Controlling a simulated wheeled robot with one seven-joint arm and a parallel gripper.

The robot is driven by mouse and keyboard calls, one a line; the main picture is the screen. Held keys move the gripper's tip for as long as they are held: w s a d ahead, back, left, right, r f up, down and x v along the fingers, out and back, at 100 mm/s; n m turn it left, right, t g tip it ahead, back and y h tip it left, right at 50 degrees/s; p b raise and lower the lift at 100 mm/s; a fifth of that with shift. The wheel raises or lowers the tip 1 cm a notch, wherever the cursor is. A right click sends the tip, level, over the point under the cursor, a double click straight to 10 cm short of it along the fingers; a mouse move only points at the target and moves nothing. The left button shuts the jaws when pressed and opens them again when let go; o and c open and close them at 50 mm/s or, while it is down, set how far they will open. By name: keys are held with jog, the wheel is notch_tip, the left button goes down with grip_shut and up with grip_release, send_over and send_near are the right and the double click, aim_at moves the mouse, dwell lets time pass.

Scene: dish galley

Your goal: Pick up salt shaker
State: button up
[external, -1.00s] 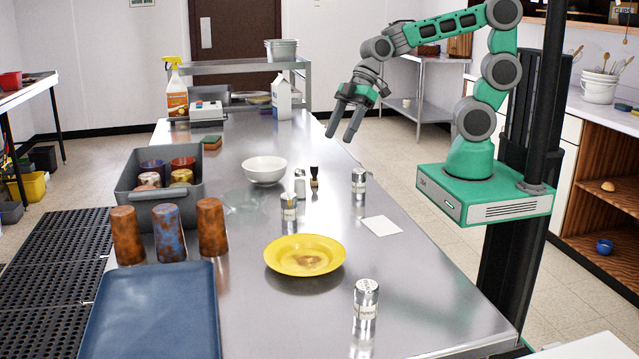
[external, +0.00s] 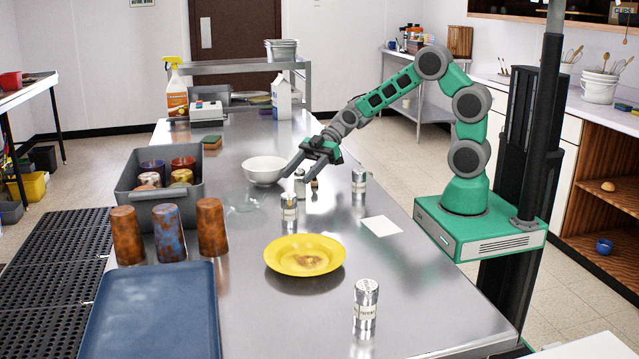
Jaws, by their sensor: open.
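A small pale shaker (external: 300,189), which looks like the salt shaker, stands upright on the steel counter beside the white bowl. My gripper (external: 298,176) is open, its fingers pointing down and left above or around the shaker's top; I cannot tell the exact depth. A dark-topped item (external: 315,184) just right of it is mostly hidden by my gripper. Silver-lidded labelled shakers stand nearby: one in front (external: 289,208), one to the right (external: 358,181), and one near the front edge (external: 366,306). Their labels are too small to read.
The white bowl (external: 264,170) is close to the left of my gripper. A yellow plate (external: 305,261) and a white card (external: 381,226) lie nearer. A grey bin (external: 160,214) with cups, several rusty-patterned tumblers (external: 212,228) and a blue tray (external: 150,318) fill the left side.

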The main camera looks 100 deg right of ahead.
grip_shut()
dwell(0.6)
